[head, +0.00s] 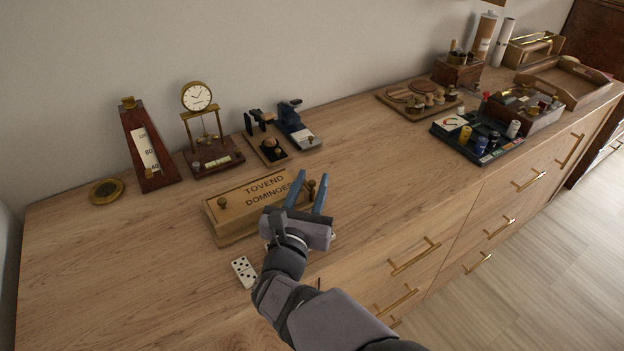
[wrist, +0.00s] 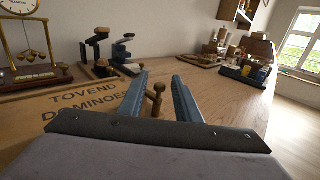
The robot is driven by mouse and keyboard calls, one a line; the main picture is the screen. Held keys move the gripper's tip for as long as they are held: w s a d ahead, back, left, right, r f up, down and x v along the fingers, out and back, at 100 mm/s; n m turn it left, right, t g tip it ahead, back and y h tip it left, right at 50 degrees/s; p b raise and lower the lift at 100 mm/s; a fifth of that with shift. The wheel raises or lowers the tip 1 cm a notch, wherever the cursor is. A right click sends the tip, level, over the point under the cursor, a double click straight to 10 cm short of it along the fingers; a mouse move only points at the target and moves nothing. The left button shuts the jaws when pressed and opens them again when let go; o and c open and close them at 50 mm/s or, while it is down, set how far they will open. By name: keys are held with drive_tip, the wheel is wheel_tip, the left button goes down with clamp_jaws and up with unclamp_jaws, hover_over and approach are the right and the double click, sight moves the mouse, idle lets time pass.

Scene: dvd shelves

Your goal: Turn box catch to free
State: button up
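The wooden domino box (head: 250,200), lettered "TOVEND DOMINOES", lies on the dresser top. Its lettered face also shows in the wrist view (wrist: 85,103). A brass catch with a round knob (head: 311,188) stands at the box's right end. In the wrist view the catch (wrist: 157,92) rises upright between my two blue fingers. My gripper (head: 312,176) is open, with one finger on each side of the catch. In the wrist view a gap shows on both sides of it, narrower on the left. The catch's base is partly hidden by my gripper. A second brass knob (head: 222,202) sits at the box's left end.
A white domino (head: 244,271) lies in front of the box. Behind stand a metronome (head: 148,150), a brass clock (head: 198,98) and a blue-and-black device (head: 295,125). Trays with small items (head: 480,135) stand at the right. The dresser top between is clear.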

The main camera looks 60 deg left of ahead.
drive_tip(key=shift+w+a, duration=0.2)
drive_tip(key=shift+w, duration=0.05)
clamp_jaws()
drive_tip(key=shift+m+t+h, duration=0.3)
drive_tip(key=shift+h, duration=0.1)
drive_tip(key=shift+m+t+h, duration=0.5)
drive_tip(key=shift+h, duration=0.1)
